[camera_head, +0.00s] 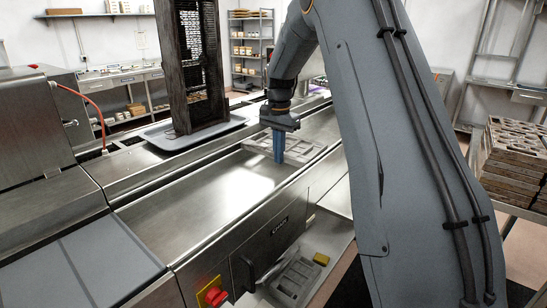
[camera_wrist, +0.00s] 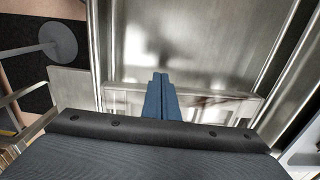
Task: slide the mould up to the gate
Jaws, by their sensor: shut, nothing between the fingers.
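The mould (camera_head: 306,146), a flat grey metal tray with shallow cavities, lies in the long steel channel (camera_head: 190,200). In the wrist view, part of the mould (camera_wrist: 128,101) shows as a pale strip across the channel, partly hidden by my gripper. My gripper (camera_head: 279,160) points down with its blue fingers together and empty, at the near-left edge of the mould. The fingers also show in the wrist view (camera_wrist: 160,80), reaching past the mould's edge over bare channel floor. I cannot tell whether they touch the mould. I cannot clearly pick out a gate.
A dark upright frame (camera_head: 190,70) stands on a grey tray (camera_head: 158,142) beside the channel. The channel floor left of the mould is clear. A red knob (camera_head: 212,293) is on the front panel. Another grey mould (camera_head: 293,277) and a yellow block (camera_head: 321,259) lie below.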

